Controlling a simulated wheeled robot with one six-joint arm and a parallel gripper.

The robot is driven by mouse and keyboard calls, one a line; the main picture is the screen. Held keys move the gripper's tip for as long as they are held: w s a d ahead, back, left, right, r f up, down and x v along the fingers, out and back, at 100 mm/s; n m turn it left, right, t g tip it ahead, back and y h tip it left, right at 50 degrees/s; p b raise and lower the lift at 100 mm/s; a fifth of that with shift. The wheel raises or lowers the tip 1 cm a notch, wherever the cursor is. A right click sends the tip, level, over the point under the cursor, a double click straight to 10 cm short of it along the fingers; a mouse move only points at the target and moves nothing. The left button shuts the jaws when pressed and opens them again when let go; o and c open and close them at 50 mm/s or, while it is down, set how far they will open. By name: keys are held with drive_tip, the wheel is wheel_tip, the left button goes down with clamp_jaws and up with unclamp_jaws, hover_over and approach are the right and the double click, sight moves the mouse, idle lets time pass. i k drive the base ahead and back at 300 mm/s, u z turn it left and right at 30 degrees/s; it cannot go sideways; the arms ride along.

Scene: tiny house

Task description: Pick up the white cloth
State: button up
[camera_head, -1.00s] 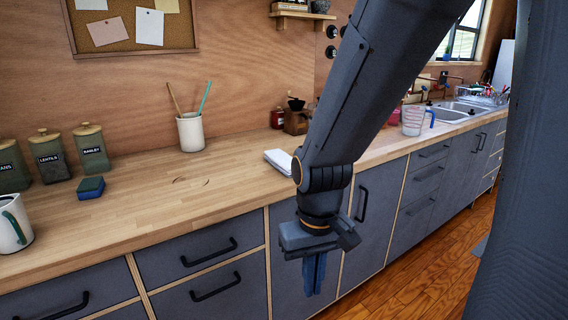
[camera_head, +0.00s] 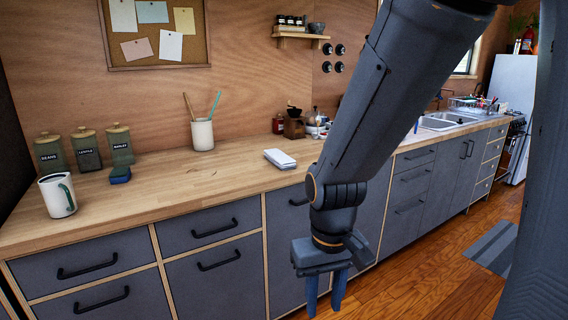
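The white cloth (camera_head: 280,158) looks like a small, flat, folded white stack. It lies on the wooden counter (camera_head: 228,172), near the middle of the view and left of my arm. My gripper (camera_head: 325,308) hangs pointing down in front of the counter, below the level of its top. It is to the right of and lower than the cloth, well apart from it. Its two blue fingers are apart, with nothing seen between them.
A white mug (camera_head: 57,197), several green canisters (camera_head: 86,152) and a blue sponge (camera_head: 120,175) stand at the left. A utensil holder (camera_head: 202,135) and a coffee grinder (camera_head: 294,125) stand behind the cloth. Counter around the cloth is clear. Drawers (camera_head: 210,228) front the counter.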

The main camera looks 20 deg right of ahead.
sight(278, 157)
drive_tip(key=z, duration=0.3)
drive_tip(key=i, duration=1.45)
drive_tip(key=u, duration=0.8)
